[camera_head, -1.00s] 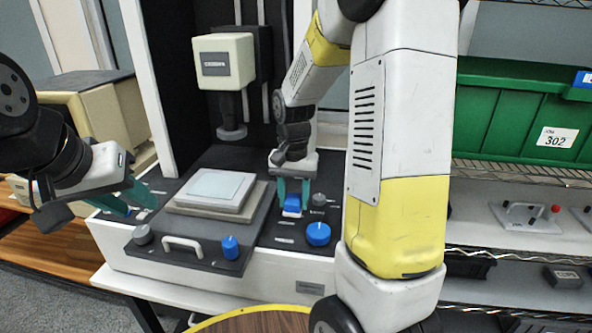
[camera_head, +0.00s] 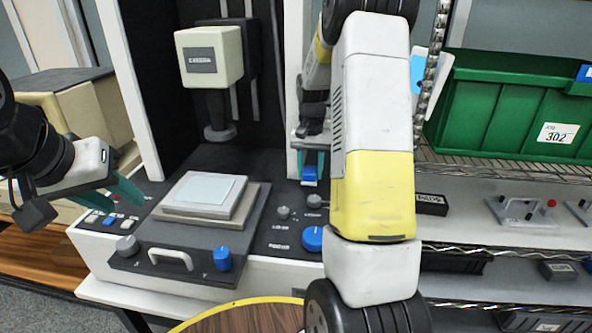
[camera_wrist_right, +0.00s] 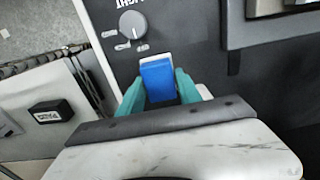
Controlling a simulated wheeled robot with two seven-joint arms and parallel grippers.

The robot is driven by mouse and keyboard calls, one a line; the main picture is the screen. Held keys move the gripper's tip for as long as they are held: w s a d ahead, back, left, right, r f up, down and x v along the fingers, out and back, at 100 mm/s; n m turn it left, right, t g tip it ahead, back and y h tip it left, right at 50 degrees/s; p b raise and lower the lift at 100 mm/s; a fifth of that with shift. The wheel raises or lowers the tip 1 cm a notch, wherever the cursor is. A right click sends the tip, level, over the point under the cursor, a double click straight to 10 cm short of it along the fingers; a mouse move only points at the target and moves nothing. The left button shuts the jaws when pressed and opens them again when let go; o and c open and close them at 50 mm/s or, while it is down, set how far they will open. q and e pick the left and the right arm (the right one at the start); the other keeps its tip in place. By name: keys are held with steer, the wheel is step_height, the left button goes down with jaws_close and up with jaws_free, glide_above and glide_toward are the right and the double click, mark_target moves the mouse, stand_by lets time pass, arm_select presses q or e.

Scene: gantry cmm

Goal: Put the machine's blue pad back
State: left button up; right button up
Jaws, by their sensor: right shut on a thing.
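The blue pad (camera_head: 309,174) is a small blue block between the teal fingers of my right gripper (camera_head: 313,166). My right gripper is shut on it, above the right side of the machine's dark deck. In the right wrist view, the blue pad (camera_wrist_right: 158,80) shows between the fingertips, with a pale strip along its far edge and a grey knob (camera_wrist_right: 133,24) beyond. I cannot tell its exact height above the deck. My left gripper (camera_head: 112,194) looks open and empty, beside the deck's left controls. The machine's deck (camera_head: 262,262) carries a stepped plate (camera_head: 206,190).
A large blue knob (camera_head: 312,238) and small grey knobs stand on the right deck. Another blue knob (camera_head: 222,258) and a white handle (camera_head: 171,257) are in front. The probe head (camera_head: 208,56) hangs behind. A shelf with a green bin (camera_head: 500,100) stands right.

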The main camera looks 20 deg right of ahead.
mark_target(312, 178)
steer(key=shift+w+d+f, duration=0.1)
steer(key=shift+w+d, duration=0.4)
steer(key=shift+d, duration=0.15)
steer(key=shift+f, duration=1.7)
steer(key=shift+f, duration=0.15)
steer(key=o, duration=1.3)
